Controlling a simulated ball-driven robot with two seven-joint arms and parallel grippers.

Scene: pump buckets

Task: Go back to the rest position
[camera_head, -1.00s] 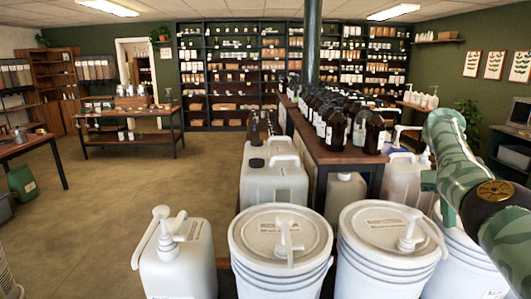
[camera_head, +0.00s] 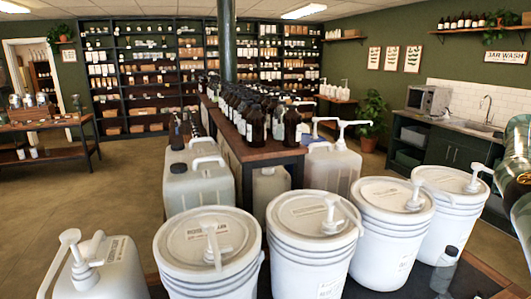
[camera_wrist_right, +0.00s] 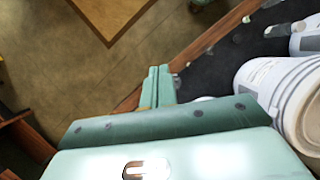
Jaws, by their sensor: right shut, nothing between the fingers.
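My right gripper (camera_wrist_right: 160,86) shows in the right wrist view with its two pale green fingers together and nothing between them. It is over the edge of the dark-topped bench, apart from the white buckets at the right of that view. In the head view only a green part of my right arm shows at the right edge; its gripper is out of that view. My left arm and gripper are not in view.
Several white pump buckets (camera_head: 208,262) stand on the dark bench (camera_head: 470,282), with a small black-capped jar (camera_head: 443,268) near its right end. A white pump jug (camera_head: 95,278) is at the left. Brown bottles (camera_head: 292,125) stand on a table behind. Open floor (camera_head: 110,200) lies left.

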